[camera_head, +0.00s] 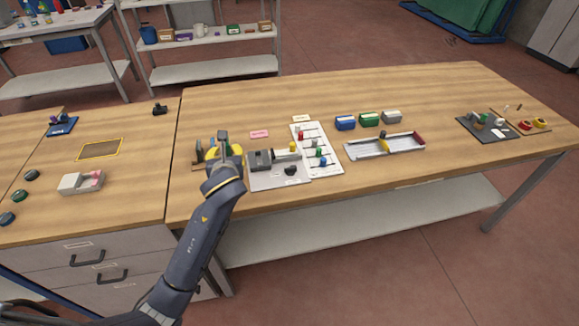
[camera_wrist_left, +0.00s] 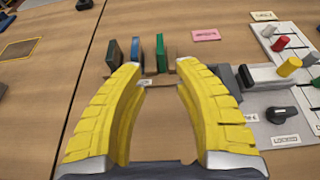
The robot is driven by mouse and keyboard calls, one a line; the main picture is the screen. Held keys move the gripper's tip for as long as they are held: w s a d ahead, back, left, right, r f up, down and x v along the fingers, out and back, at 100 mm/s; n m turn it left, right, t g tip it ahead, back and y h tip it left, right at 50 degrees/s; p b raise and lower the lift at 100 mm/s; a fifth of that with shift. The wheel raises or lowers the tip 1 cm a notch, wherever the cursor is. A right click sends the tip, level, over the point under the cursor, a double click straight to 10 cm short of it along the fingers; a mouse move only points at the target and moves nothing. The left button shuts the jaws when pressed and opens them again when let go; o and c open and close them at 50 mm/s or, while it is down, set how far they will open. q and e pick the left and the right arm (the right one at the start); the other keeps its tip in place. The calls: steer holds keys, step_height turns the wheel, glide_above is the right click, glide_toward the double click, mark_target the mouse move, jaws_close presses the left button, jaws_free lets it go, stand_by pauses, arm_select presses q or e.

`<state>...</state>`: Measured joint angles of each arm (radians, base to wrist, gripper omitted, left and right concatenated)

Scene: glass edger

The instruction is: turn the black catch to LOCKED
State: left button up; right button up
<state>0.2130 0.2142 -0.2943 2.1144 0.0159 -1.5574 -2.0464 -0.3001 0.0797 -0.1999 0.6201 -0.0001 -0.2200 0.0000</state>
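The black catch (camera_head: 290,170) is a small dark knob on the front of a light grey plate, right of my left gripper. In the left wrist view the catch (camera_wrist_left: 277,114) is at the right edge, with a small label (camera_wrist_left: 285,140) below it that I cannot read clearly. My left gripper (camera_head: 222,140) is above the table, left of the plate. In the left wrist view its yellow fingers (camera_wrist_left: 158,72) are spread with nothing between them, and the catch is outside the right finger. My right gripper is not in view.
A grey block (camera_head: 261,159) sits on the plate behind the catch. A white panel with coloured knobs (camera_head: 316,142) is to its right. The table front (camera_head: 400,170) is clear.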

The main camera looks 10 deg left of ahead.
arm_select(q)
steer(key=shift+o, duration=0.3)
steer(key=w+r+t, duration=0.1)
steer(key=w+r, duration=0.2)
steer(key=r, duration=0.4)
steer(key=shift+w+a, duration=0.2)
steer(key=w+d+r+m+t+h, duration=0.1)
steer(key=w+d+r+h, duration=0.15)
steer(key=w+r, duration=0.2)
steer(key=w+d+r+m+h, duration=0.1)
steer(key=w+d+r, duration=0.2)
steer(key=r, duration=0.2)
steer(key=n+g+h, duration=0.6)
steer(key=n+g, duration=0.7)
steer(key=n, duration=0.7)
glide_toward(289, 167)
steer(key=shift+y, duration=0.25)
steer(key=x, duration=1)
steer(key=shift+d, duration=0.2)
